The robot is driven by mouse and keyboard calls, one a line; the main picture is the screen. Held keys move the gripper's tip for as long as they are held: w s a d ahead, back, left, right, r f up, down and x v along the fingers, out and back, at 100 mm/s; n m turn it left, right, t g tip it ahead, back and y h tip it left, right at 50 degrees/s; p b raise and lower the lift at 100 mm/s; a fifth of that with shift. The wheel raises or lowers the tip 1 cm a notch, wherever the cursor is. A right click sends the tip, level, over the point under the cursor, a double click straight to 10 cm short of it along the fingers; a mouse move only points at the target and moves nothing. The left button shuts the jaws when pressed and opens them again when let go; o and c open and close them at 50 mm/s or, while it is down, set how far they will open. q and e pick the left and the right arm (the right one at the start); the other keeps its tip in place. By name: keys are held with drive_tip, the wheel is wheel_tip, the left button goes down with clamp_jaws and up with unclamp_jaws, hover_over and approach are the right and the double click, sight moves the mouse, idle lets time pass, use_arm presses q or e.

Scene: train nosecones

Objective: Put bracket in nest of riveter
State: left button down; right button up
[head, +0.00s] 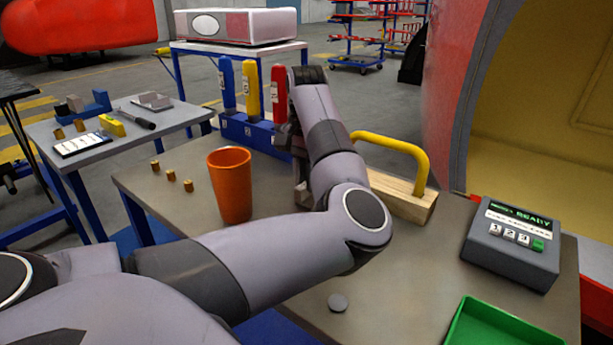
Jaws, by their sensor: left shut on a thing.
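My left arm comes in from the left, bends at the elbow over the table and folds back. My left gripper (303,190) shows in part beside the forearm, low over the table, between the orange cup and the wooden block. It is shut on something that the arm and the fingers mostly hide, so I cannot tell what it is. I cannot clearly identify the bracket or the riveter with its nest. A grey angular metal piece (152,101) lies on the side table at the left. My right gripper is not in view.
An orange cup (231,186) and a wooden block (402,199) with a yellow handle flank the gripper. Behind stands a blue rack (245,132) with coloured holders. A button box (511,246) and green tray (492,325) are at right. The table's front middle is mostly clear.

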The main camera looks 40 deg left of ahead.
use_arm(q)
drive_tip(key=shift+f, duration=0.15)
drive_tip(key=c, duration=1)
unclamp_jaws()
drive_tip(key=shift+c, duration=0.2)
